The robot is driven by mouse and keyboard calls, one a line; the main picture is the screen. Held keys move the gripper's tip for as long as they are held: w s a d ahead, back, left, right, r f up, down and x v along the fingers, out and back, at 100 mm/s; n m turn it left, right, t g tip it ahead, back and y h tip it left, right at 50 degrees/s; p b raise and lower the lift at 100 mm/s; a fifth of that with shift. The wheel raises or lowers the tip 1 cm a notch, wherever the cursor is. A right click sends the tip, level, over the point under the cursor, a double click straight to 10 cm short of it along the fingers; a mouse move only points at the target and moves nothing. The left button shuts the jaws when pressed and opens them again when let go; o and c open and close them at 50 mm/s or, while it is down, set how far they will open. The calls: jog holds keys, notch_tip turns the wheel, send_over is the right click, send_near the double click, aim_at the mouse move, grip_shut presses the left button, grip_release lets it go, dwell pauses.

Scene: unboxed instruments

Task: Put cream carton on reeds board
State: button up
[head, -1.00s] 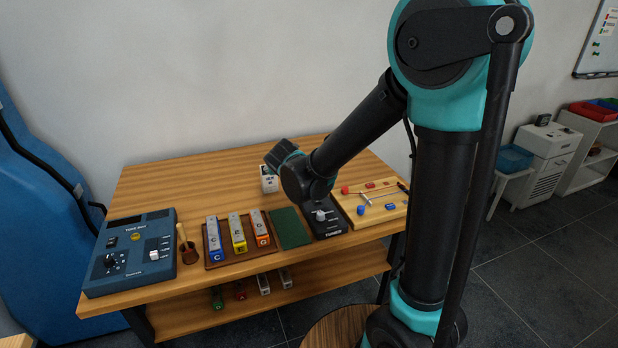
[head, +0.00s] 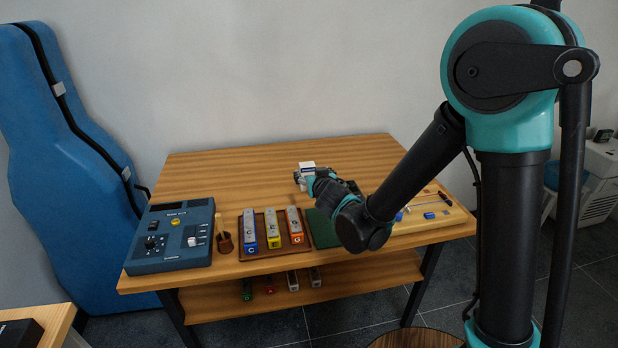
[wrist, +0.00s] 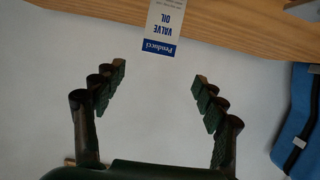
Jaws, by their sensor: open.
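A small white carton with a blue band (head: 307,165) stands on the wooden table's middle. It fits the cream carton. In the wrist view the carton (wrist: 165,25) appears upside down, lettered "VALVE OIL", its top cut off by the frame. My gripper (head: 303,179) is at the carton in the head view and partly covers it. In the wrist view my gripper (wrist: 161,76) is open and empty, with the carton just beyond the fingertips, roughly centred. A dark green board (head: 322,230) lies at the table's front, partly behind my arm; I cannot read which board is for reeds.
Left of the green board are a brown tray (head: 268,256) with several coloured bars, a wooden cup (head: 224,243) and a blue tuner box (head: 168,237). A light wooden board (head: 450,215) with small pieces lies right, partly hidden by my arm. The table's back left is clear.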

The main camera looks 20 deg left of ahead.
aim_at(307, 165)
jog(key=x, duration=0.5)
jog(key=shift+w+a+f, duration=0.15)
jog(key=shift+w+a, duration=0.05)
jog(key=shift+w, duration=0.1)
jog(key=shift+d+x, duration=0.1)
jog(key=shift+x, duration=1.25)
jog(key=shift+d+x, duration=0.15)
jog(key=shift+x, duration=1.15)
jog(key=shift+w, duration=0.1)
jog(key=c, duration=1.4)
